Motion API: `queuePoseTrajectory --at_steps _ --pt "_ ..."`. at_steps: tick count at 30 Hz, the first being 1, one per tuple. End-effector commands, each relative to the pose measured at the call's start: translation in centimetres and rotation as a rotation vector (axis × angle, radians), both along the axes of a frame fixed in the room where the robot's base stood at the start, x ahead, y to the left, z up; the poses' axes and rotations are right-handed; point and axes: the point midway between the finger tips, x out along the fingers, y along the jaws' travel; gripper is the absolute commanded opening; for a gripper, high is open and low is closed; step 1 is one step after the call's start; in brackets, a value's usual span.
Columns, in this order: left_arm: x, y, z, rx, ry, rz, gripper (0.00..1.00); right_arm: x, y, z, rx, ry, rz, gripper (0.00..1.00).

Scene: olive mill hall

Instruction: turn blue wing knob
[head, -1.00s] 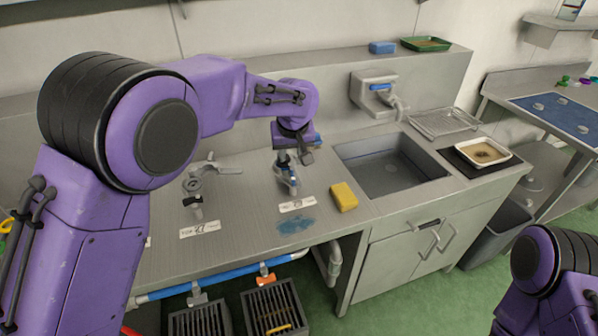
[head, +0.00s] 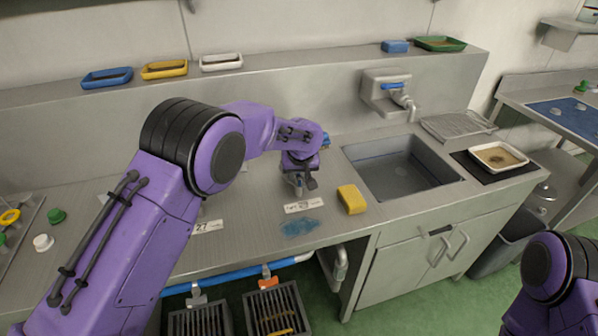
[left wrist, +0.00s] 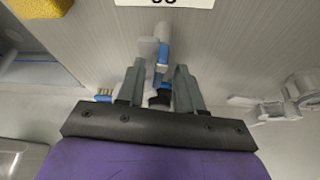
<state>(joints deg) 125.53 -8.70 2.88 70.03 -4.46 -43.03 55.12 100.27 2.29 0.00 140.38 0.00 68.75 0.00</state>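My left gripper (head: 299,186) points down over a small metal valve fitting on the bench, behind a white number card (head: 304,206). In the left wrist view, the gripper's two fingers (left wrist: 158,80) stand apart, open. The fitting with its blue wing knob (left wrist: 163,54) shows between and just beyond them. I see gaps beside the blue part, so the fingers do not look closed on it. In the head view, the gripper largely hides the fitting and knob. My right gripper is out of view; only part of that arm shows at lower right.
A yellow sponge (head: 352,199) and a blue smear (head: 299,227) lie near the card. A sink (head: 405,170) is to the right, below a blue-lever wall tap (head: 393,87). A second metal fitting (left wrist: 290,104) is in the wrist view. Trays (head: 165,70) stand on the back ledge.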

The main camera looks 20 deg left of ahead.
Motion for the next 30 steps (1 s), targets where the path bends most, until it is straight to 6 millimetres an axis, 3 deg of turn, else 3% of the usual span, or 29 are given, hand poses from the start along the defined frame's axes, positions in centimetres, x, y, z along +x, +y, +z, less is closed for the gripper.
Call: queuePoseTrajectory --at_steps 7,10,11,22,30 --pt "0.1 0.0 -0.2 0.000 0.000 0.000 0.36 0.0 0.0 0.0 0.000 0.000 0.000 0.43" --pt "0.0 0.0 -0.2 0.000 0.000 0.000 0.04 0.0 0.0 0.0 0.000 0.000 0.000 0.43" --pt "0.0 0.0 -0.2 0.000 0.000 0.000 0.00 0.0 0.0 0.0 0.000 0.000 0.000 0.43" --pt "0.0 0.0 0.0 -0.001 -0.001 -0.036 0.00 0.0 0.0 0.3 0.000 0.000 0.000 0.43" --pt "0.0 0.2 0.2 -0.003 0.000 -0.197 0.00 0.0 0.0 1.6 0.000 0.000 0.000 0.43"
